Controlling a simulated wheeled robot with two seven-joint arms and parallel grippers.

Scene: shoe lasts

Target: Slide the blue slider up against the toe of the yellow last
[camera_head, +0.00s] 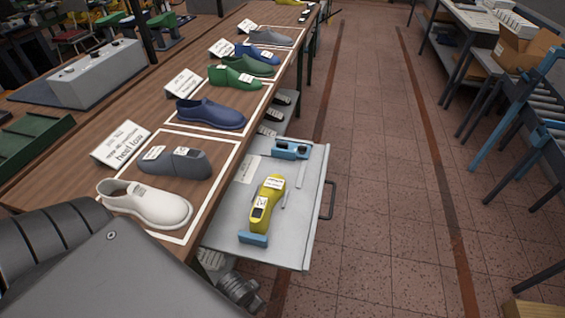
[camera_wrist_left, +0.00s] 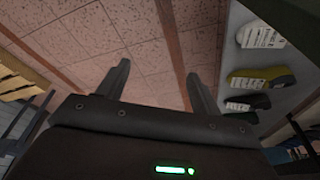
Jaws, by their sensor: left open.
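A yellow last (camera_head: 267,203) with white and dark labels lies lengthwise on a grey pull-out tray (camera_head: 305,225). A plain blue block (camera_head: 253,239) stands at its near end, touching or almost touching. A larger blue piece with dark openings (camera_head: 291,149) stands at the tray's far end, with a gap before the last. I cannot tell for sure which blue piece is the slider. My left gripper (camera_wrist_left: 160,86) is open and empty in the left wrist view, over tiled floor. Its fingers do not show in the head view. My right gripper is not in view.
A wooden bench (camera_head: 60,185) beside the tray carries shoes, lasts and signs in white outlines. A dark handle (camera_head: 327,200) sticks out on the tray's right side. Thin light strips lie right of the last. The tiled floor (camera_head: 385,220) to the right is clear.

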